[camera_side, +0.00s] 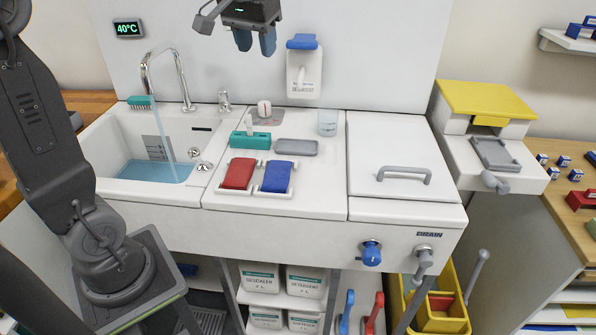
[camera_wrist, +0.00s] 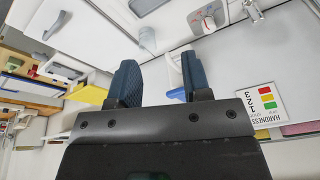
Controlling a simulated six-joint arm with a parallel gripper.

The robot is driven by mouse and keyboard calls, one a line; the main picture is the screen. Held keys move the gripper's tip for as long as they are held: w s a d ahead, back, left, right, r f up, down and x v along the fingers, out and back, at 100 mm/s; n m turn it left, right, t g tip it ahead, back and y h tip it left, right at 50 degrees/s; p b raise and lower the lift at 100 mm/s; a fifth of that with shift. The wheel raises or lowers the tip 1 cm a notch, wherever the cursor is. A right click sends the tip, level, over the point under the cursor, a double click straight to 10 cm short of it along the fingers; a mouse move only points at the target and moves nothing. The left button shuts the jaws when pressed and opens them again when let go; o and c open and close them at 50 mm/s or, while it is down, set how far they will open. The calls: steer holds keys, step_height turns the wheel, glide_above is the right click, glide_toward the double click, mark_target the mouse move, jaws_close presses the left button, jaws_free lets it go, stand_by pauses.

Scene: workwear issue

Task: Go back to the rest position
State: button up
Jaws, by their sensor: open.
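My gripper (camera_side: 255,41) is at the top of the side view, high above the white counter (camera_side: 320,188) and in front of the back panel. Its two blue fingers point down and stand apart, with nothing between them. In the wrist view the gripper (camera_wrist: 155,82) also shows open and empty. My arm's base stands at the left of the side view, and part of the arm is cut off by the picture's edge.
A sink (camera_side: 150,188) holds blue water under a running tap (camera_side: 182,75). A red pad (camera_side: 239,173) and a blue pad (camera_side: 277,176) lie on the counter. A dispenser (camera_side: 303,68) hangs on the panel, right of my gripper. A yellow-lidded box (camera_side: 485,98) stands right.

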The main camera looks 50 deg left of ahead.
steer(key=s+d+f+m+t+h, duration=0.1)
steer(key=s+d+f+m, duration=0.1)
steer(key=s+d+f, duration=0.3)
steer(key=s+d+f+m+t, duration=0.2)
steer(key=s+d+f, duration=0.4)
steer(key=s, duration=0.6)
steer(key=shift+d+f+m+h, duration=0.2)
steer(key=shift+d+m+h, duration=0.2)
